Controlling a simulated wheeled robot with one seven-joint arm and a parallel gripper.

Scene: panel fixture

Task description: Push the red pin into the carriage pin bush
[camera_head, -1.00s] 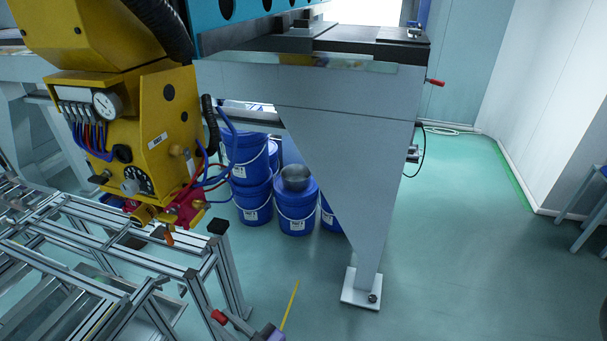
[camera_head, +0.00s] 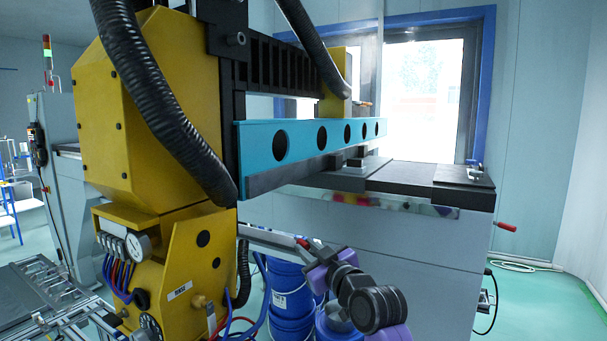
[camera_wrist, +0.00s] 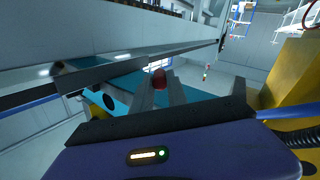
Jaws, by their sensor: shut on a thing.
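The red pin (camera_wrist: 160,79) shows in the wrist view as a red rounded end between the two grey fingers of my gripper (camera_wrist: 161,92), which is shut on it. In the head view my gripper (camera_head: 309,252) is at the lower middle, with a small red tip (camera_head: 302,243) at its end, in front of the grey machine side and below the turquoise beam. A yellow block (camera_head: 336,98) stands above the beam. I cannot make out the carriage pin bush or tell which part is the carriage.
The turquoise beam (camera_head: 300,140) with round holes runs above my gripper. A large yellow machine body (camera_head: 150,120) with hoses stands left. Blue buckets (camera_head: 290,300) stand below. A red handle (camera_head: 505,226) sticks out at the right.

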